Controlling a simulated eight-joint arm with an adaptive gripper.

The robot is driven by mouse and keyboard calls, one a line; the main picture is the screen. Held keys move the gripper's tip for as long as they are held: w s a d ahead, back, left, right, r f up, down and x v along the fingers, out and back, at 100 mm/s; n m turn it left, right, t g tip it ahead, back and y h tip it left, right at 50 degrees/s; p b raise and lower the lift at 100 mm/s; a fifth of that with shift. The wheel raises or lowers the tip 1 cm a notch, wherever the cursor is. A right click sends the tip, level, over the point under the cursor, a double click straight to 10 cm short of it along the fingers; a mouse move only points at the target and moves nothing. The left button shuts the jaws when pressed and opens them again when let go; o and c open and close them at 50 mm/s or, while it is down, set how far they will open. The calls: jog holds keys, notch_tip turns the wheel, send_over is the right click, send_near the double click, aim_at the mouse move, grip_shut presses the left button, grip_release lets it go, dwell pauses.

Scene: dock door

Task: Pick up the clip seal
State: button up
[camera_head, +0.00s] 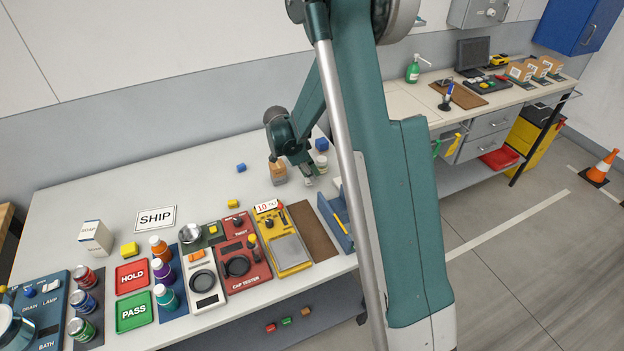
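I cannot single out the clip seal with certainty in the head view. My gripper (307,176) points down over the back right of the white table (130,180). It is small here and partly merged with the arm, so its finger opening cannot be read. A small pale item (309,183) shows right at its fingertips; whether it is touched or held is unclear. A tan-topped container (278,172) stands just left of the gripper. A white-and-dark jar (321,163) stands just right of it.
The table's back left is clear. My arm hides the right end.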

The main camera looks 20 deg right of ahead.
jog(key=shift+r, duration=4.3)
notch_tip(320, 180, up, 6)
jog(key=w+a+n+t, duration=0.1)
jog(key=w+a+n, duration=0.3)
jog(key=a, duration=0.9)
jog(key=w+a+n+t, duration=0.1)
jog(key=w+a, duration=0.6)
jog(key=a, duration=0.6)
jog(key=a+n+t+y, duration=0.15)
jog(key=a+n, duration=0.45)
jog(key=a, duration=2.4)
jog(key=shift+t, duration=0.25)
jog(key=shift+a+f, duration=0.25)
jog(key=shift+f, duration=1.05)
jog(key=shift+a+f, duration=0.25)
jog(key=shift+f, duration=1.05)
jog(key=shift+f, duration=0.1)
